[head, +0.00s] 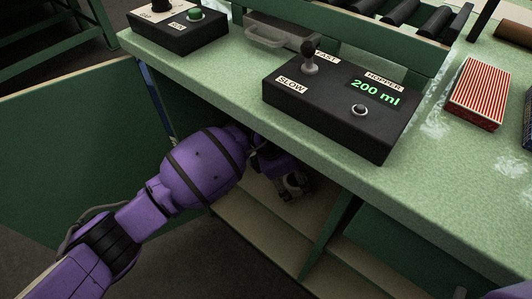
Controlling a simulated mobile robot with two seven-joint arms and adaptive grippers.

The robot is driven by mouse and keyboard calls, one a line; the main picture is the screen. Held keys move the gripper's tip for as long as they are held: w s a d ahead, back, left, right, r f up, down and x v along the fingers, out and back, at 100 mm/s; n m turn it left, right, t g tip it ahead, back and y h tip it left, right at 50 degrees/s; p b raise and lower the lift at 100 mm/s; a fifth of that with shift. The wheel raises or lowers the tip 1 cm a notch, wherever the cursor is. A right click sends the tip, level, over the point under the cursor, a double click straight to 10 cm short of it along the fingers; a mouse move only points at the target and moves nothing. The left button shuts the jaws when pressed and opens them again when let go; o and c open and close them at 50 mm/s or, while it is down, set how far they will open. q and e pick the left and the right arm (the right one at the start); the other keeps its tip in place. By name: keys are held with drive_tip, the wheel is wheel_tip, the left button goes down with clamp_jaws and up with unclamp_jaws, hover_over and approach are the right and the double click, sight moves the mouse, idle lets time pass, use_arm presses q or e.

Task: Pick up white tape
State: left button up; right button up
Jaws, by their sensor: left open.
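I cannot make out any white tape in the head view. My left arm reaches in from the left, under the counter's front edge. My left gripper (293,187) is in the shadowed opening below the counter, just above a pale shelf (250,205). It is open. What lies beyond it in the dark compartment is hidden by the counter and my arm. My right gripper is not in view.
The green counter (225,80) overhangs my left gripper. On it stand a black control box (335,110) reading "200 ml", a smaller box with a green button (180,32) and a red-striped box (477,93). A green panel (70,150) stands at left.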

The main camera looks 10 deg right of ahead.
use_arm(q)
drive_tip(key=c, duration=1.2)
drive_tip(key=shift+r, duration=0.1)
drive_tip(key=shift+c, duration=0.2)
